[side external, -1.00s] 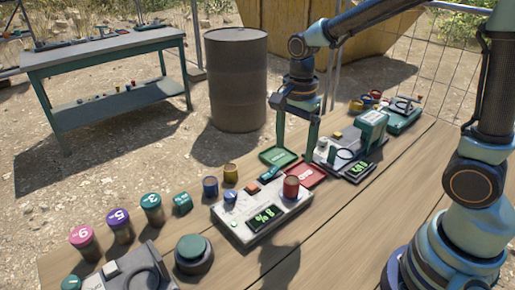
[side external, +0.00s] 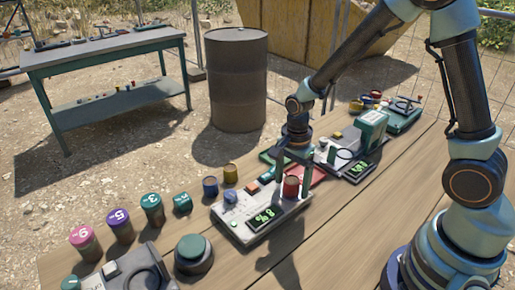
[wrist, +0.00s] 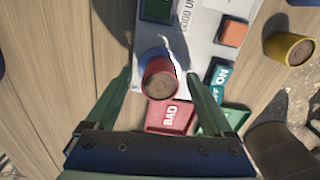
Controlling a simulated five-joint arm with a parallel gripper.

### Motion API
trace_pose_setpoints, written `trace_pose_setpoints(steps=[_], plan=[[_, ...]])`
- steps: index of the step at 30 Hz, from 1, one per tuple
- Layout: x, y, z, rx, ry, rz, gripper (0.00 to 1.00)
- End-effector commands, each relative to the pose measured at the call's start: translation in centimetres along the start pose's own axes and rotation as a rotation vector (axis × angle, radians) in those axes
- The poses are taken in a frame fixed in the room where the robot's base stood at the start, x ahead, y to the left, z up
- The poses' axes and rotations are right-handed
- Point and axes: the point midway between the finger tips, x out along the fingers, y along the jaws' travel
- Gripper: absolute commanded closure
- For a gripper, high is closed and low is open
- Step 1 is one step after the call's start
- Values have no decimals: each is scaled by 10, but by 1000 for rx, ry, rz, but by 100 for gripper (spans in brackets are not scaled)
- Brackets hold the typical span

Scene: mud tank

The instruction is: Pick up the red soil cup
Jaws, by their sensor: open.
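The red soil cup (side external: 291,187) stands upright on the right end of the white meter device (side external: 240,222), which has a lit green display. In the wrist view the red cup (wrist: 160,78), filled with brown soil, lies between the two green fingers of my gripper (wrist: 160,85). My gripper (side external: 292,178) is open and lowered around the cup, one finger on each side. The fingers look apart from the cup in the wrist view. In the side view they partly hide the space behind it.
A red BAD tray (wrist: 170,116) lies just beyond the cup. A yellow cup (side external: 230,173) and a blue cup (side external: 210,187) stand to the left. Several lidded jars (side external: 152,208) and a green button (side external: 192,250) are further left. The table front (side external: 330,245) is clear.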

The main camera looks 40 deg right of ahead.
Motion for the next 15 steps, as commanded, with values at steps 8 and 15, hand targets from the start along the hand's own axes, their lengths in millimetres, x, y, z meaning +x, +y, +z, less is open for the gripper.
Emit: trace_pose_setpoints(steps=[8, 15], plan=[[5, 0, 0, 0, 0, -1, 14], [5, 0, 0, -1, 0, -1, 90]])
